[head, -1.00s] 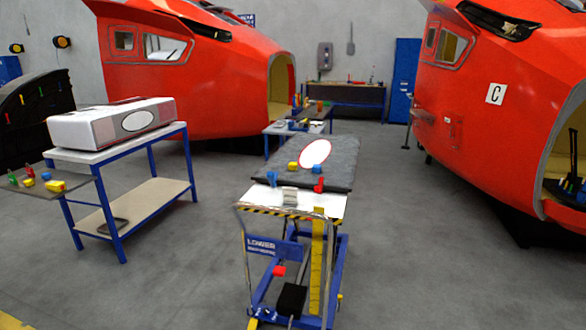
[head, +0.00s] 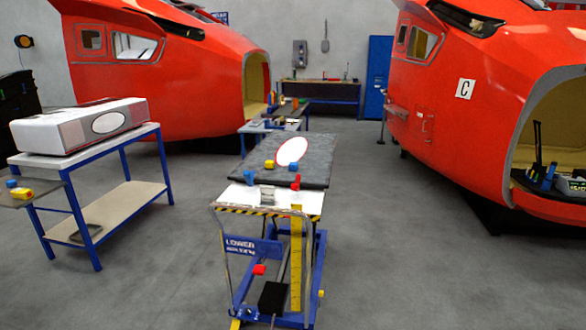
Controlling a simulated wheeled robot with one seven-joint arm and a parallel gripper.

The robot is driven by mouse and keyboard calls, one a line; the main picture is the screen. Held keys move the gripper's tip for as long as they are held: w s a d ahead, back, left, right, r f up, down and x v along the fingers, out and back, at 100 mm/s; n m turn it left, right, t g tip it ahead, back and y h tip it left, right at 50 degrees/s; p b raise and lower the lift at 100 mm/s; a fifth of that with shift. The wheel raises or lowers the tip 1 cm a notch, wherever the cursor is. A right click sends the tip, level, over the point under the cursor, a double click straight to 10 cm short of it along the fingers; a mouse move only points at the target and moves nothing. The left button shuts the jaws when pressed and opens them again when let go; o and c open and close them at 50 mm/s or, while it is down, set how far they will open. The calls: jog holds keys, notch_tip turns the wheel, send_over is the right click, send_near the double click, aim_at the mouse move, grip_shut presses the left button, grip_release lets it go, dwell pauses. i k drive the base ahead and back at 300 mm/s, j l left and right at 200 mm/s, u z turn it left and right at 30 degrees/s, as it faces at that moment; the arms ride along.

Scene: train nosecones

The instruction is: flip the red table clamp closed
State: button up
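A red table clamp (head: 295,182) stands at the near right edge of the dark board on the lift trolley, in the middle of the head view. It looks upright, but it is too small to tell whether it is open or closed. A blue clamp (head: 249,177) stands at the near left edge of the same board. A yellow piece (head: 269,164) and another blue piece (head: 296,165) sit farther back on the board. My gripper is not in view.
The lift trolley (head: 231,247) stands ahead with a handle at its near side. A blue-framed table (head: 77,206) carrying a white box (head: 50,134) is at left. Red nosecones (head: 185,90) stand behind and at right (head: 450,120). Grey floor is free around the trolley.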

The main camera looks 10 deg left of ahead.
aim_at(295, 187)
jog(key=k+j+u, duration=0.1)
jog(key=u, duration=0.15)
jog(key=k+j+u, duration=0.25)
jog(key=i+l+u, duration=0.35)
jog(key=u, duration=0.15)
jog(key=i+l+u, duration=0.7)
jog(key=l+u, duration=0.3)
jog(key=l, duration=0.15)
jog(key=i+l+u, duration=0.15)
jog(key=l+u, duration=0.35)
jog(key=l, duration=0.2)
jog(key=l+u, duration=0.5)
jog(key=l, duration=0.25)
jog(key=k+l+u, duration=0.15)
jog(key=l+u, duration=0.35)
jog(key=l, duration=0.2)
jog(key=k+l+u, duration=0.25)
jog(key=l+u, duration=0.25)
jog(key=l, duration=0.2)
jog(key=k+l+u, duration=0.35)
jog(key=l+u, duration=0.15)
jog(key=l, duration=0.1)
